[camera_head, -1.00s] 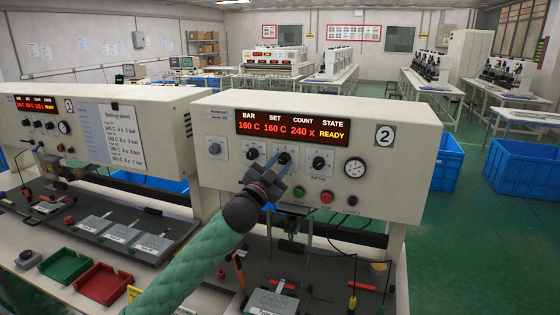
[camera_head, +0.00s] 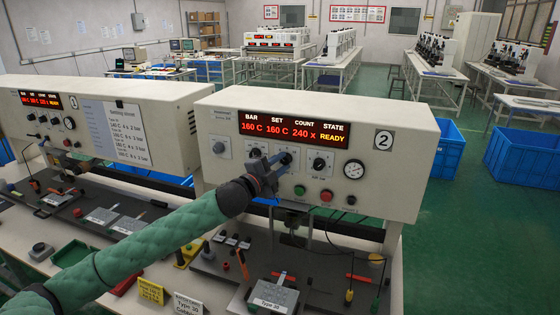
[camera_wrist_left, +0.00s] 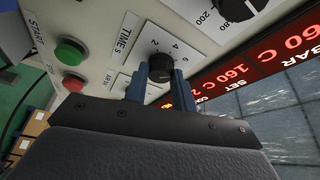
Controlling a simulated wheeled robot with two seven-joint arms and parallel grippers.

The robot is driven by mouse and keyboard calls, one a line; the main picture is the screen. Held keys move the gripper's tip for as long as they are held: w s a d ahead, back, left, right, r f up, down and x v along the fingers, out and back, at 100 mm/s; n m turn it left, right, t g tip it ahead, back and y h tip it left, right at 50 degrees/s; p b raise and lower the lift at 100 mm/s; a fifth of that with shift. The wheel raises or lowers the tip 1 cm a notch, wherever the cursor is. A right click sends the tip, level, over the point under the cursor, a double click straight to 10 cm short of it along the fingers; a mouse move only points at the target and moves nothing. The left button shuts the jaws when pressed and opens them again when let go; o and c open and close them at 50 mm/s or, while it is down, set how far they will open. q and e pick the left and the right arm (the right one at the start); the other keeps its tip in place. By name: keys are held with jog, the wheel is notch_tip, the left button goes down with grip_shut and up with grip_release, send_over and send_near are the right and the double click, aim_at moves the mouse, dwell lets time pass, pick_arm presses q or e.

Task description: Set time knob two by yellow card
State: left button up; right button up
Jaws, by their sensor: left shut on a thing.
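Press two (camera_head: 205,115) is a cream box marked 2, its red display (camera_head: 293,129) reading BAR 160 C, SET 160 C, COUNT 240 x, STATE READY. My left gripper (camera_head: 273,166) is at its front panel, shut on the black time knob (camera_wrist_left: 160,68). In the left wrist view the two blue fingers straddle this knob, beside the word TIME and a dial with 2, 4 and 6. The fingers partly cover the dial, and I cannot tell the knob's exact setting. A yellow card (camera_head: 150,291) stands at the front; its print is too small to read. My right gripper is not in view.
Another knob (camera_head: 318,165) and a gauge (camera_head: 354,170) sit right of the gripper. Green (camera_head: 299,190) and red (camera_head: 312,195) buttons are below. A white card (camera_head: 187,303) stands beside the yellow one. Press one (camera_head: 100,110) with a setting sheet is at left.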

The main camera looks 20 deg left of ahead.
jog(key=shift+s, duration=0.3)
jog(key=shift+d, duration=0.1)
pick_arm(q)
jog(key=o, duration=1)
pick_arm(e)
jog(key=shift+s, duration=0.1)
pick_arm(q)
jog(key=shift+s+a+f+b, duration=0.2)
jog(key=shift+s+b, duration=0.15)
jog(key=shift+s, duration=0.1)
jog(key=b+v, duration=0.3)
jog(key=v, duration=0.3)
jog(key=shift+s, duration=0.4)
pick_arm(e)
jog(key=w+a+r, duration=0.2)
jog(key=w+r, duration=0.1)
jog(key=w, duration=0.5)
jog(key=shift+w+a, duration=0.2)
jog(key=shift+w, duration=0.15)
pick_arm(q)
jog(key=shift+a, duration=0.2)
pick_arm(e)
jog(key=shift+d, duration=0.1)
